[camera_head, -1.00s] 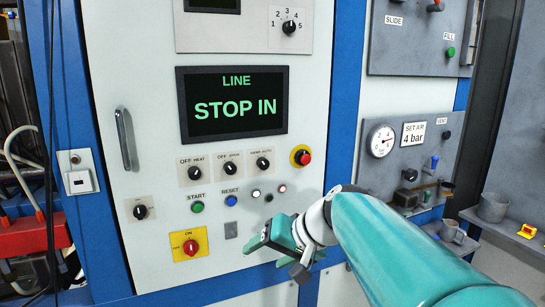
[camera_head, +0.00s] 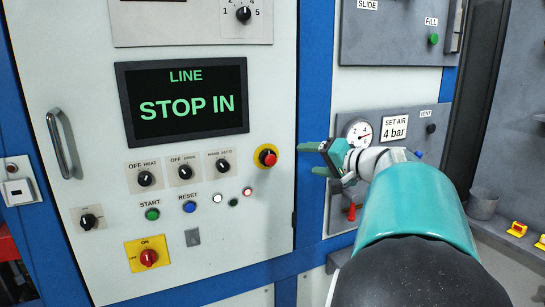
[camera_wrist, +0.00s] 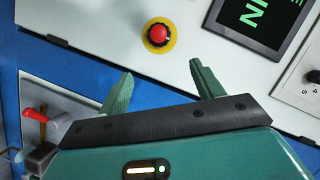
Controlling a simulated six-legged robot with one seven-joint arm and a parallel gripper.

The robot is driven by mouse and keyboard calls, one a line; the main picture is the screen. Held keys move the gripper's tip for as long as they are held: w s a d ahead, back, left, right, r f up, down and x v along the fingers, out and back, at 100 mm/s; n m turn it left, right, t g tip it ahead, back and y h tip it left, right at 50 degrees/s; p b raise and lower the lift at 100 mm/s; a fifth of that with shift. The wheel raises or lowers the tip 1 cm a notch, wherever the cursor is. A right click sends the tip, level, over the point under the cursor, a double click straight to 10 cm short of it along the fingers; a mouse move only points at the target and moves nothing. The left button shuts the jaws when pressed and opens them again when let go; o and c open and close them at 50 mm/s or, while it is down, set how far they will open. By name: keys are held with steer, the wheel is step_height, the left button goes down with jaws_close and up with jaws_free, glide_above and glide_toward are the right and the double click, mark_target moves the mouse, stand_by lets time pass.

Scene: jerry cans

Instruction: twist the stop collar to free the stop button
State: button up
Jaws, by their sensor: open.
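The red stop button (camera_head: 268,158) sits in a yellow collar (camera_head: 261,151) on the white panel, right of the knob row. The display (camera_head: 185,100) above left reads "LINE STOP IN". My gripper (camera_head: 317,158) is open and empty, a short way right of the button, its fingers pointing left toward the panel. In the wrist view, the button (camera_wrist: 158,34) and its yellow collar (camera_wrist: 173,46) lie beyond the gap between my two spread fingers (camera_wrist: 160,82). The fingers do not touch the collar.
Knobs (camera_head: 186,172) and the start and reset buttons (camera_head: 189,207) lie left of the collar. A red rotary switch (camera_head: 148,257) on a yellow plate sits lower left. A gauge (camera_head: 359,133) and air panel stand right, behind my arm.

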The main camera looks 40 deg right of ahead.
glide_toward(275, 158)
steer(key=w, duration=0.5)
steer(key=w+f, duration=0.1)
steer(key=w, duration=0.1)
steer(key=w+a+f, duration=0.1)
steer(key=w, duration=0.2)
steer(key=shift+f, duration=0.2)
steer(key=shift+s+d+r, duration=0.15)
steer(key=shift+s+d, duration=0.05)
steer(key=shift+s+d+r, duration=0.1)
steer(key=shift+s+r, duration=0.15)
steer(key=shift+s, duration=0.35)
steer(key=shift+s+r, duration=0.25)
steer(key=shift+s, duration=0.4)
steer(key=w, duration=0.2)
steer(key=w+f, duration=0.1)
steer(key=shift+w+a+f, duration=0.1)
steer(key=shift+w+a, duration=0.2)
steer(key=shift+s+d, duration=0.2)
steer(key=shift+d, duration=0.1)
steer(key=shift+w+a, duration=0.15)
steer(key=shift+c, duration=1)
steer(key=shift+a, duration=0.1)
steer(key=c, duration=0.8)
